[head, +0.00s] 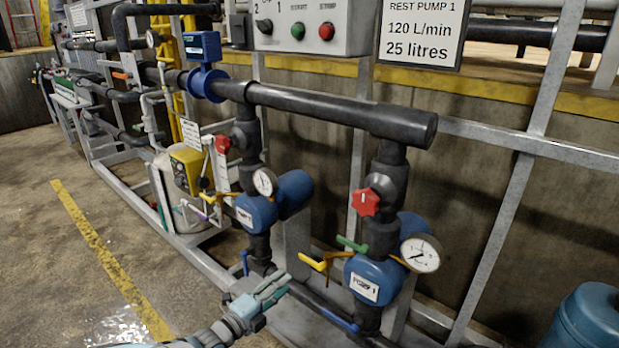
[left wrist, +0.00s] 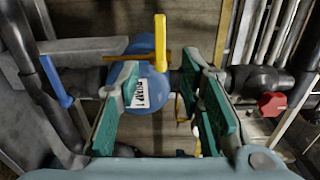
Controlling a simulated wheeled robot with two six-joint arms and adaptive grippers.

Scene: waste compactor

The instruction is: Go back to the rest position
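My left gripper (head: 274,288) is in the lower middle of the head view, in front of the pipework and left of the right-hand blue pump (head: 372,277). In the left wrist view its green-padded fingers (left wrist: 165,90) are spread apart with nothing held between them. Behind them that view shows a blue pump body (left wrist: 152,84) with a white label, and a yellow lever (left wrist: 160,40). They look apart from the fingers, though the exact gap cannot be told. My right gripper is not in view.
A second blue pump (head: 255,212), red valve knobs (head: 366,202), a pressure gauge (head: 420,253) and blue levers (head: 340,321) crowd the rack. A blue tank (head: 588,318) stands at lower right. The concrete floor (head: 60,270) at left is open, with a yellow line.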

